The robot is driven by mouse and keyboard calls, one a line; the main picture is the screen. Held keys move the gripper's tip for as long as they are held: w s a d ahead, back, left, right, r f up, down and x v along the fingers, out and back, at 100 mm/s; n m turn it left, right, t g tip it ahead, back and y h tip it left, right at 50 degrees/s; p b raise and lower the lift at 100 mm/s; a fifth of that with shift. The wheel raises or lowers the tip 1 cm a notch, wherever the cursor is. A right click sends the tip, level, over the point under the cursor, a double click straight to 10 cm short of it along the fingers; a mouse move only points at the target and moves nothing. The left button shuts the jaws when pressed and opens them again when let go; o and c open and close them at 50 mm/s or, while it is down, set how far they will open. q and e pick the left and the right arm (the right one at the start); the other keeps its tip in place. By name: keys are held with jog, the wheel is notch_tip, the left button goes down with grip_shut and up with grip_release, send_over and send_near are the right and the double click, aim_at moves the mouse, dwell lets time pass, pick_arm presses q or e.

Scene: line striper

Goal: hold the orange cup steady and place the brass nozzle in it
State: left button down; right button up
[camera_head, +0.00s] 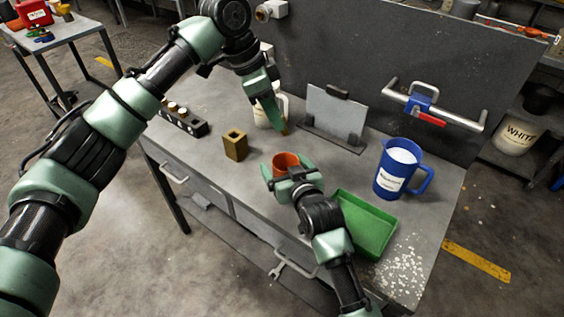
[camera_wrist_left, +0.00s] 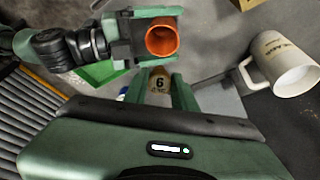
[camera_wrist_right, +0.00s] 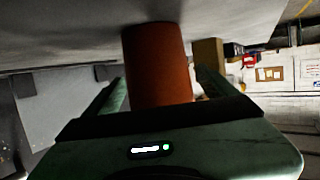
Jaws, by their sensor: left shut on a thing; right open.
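The orange cup (camera_head: 286,162) stands upright on the grey bench; it also shows in the left wrist view (camera_wrist_left: 162,40) and the right wrist view (camera_wrist_right: 157,65). My right gripper (camera_head: 287,173) is open, with its fingers on either side of the cup. My left gripper (camera_head: 277,124) is shut on the brass nozzle (camera_wrist_left: 159,86), which bears a dark "6". It holds the nozzle above the bench, apart from the cup and behind it. In the head view the nozzle is mostly hidden by the fingers, with only its tip (camera_head: 285,131) showing.
A square brass-coloured block (camera_head: 235,147) stands left of the cup. A white mug (camera_head: 262,115) is behind my left gripper. A green tray (camera_head: 366,224) lies close right of my right gripper, with a blue pitcher (camera_head: 390,175) beyond. A grey upright plate (camera_head: 335,112) stands behind.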

jog(key=shift+x, duration=0.95)
jog(key=c, duration=1.5)
pick_arm(q)
send_near(285, 173)
jog(key=w+f, duration=0.3)
jog(key=f, duration=0.3)
jog(key=shift+w+d, duration=0.25)
jog(key=shift+d, duration=0.2)
pick_arm(e)
jog(key=shift+s, duration=0.1)
pick_arm(q)
jog(key=c, duration=1.1)
grip_release()
jog(key=shift+f, duration=0.1)
